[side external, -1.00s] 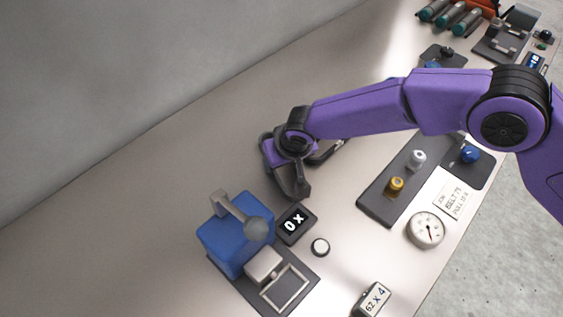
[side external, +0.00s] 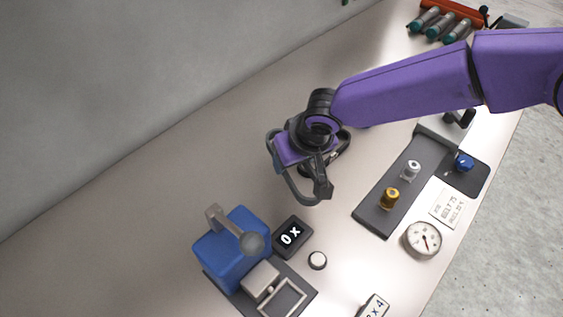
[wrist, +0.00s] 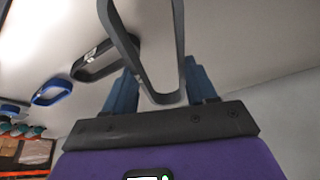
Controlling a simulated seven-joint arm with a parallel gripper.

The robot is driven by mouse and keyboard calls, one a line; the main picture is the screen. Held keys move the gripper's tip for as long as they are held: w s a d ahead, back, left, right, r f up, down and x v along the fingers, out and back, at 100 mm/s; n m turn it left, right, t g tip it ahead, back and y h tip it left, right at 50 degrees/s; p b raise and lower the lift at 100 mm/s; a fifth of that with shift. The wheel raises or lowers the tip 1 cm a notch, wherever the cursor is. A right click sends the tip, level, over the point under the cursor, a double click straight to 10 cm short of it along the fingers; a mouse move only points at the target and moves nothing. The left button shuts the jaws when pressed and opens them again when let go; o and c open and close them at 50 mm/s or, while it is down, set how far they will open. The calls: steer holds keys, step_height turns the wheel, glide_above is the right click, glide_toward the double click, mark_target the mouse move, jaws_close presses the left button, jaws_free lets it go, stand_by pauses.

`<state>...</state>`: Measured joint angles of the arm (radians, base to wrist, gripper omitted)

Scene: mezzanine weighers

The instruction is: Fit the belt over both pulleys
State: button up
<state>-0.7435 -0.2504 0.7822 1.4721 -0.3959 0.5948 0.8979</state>
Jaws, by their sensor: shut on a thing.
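My gripper (side external: 322,188) is shut on a dark grey belt (wrist: 128,42), a narrow loop that hangs between the fingers in the wrist view. In the side external view, gripper and belt are above the table, left of the pulley plate (side external: 372,216) and apart from it. The plate carries a gold pulley (side external: 390,198) at its nearer end and a silver pulley (side external: 411,169) farther back. Both pulleys are bare. A blue knob (side external: 464,162) sits on a dark plate to their right.
A black loop (wrist: 92,64) and a blue loop (wrist: 52,92) lie on the table. A dial gauge (side external: 423,239) and a printed card (side external: 449,208) stand right of the pulley plate.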

steer(key=s+d+r, duration=0.5)
steer(key=s+d, duration=0.1)
steer(key=d, duration=0.2)
steer(key=s+d+r+m+h, duration=0.1)
steer(key=s+d+m+h, duration=0.2)
steer(key=d+m, duration=0.6)
steer(key=s+d+r+m+h, duration=0.15)
steer(key=s+d+m, duration=0.25)
steer(key=d, duration=1)
glide_above(401, 184)
steer(key=s, duration=0.2)
steer(key=shift+g+h, duration=0.25)
steer(key=shift+g, duration=0.15)
step_height(401, 184, down, 9)
steer(key=shift+s+a+f, duration=0.1)
steer(key=shift+s+a, duration=0.05)
steer(key=shift+w+a+f, duration=0.2)
steer(key=shift+w+f, duration=0.15)
steer(key=shift+f, duration=0.1)
steer(key=shift+w+a+f, duration=0.2)
steer(key=shift+w+f, duration=0.1)
steer(key=shift+f, duration=1.6)
steer(key=shift+f, duration=0.15)
steer(key=o, duration=1.1)
steer(key=shift+o, duration=0.2)
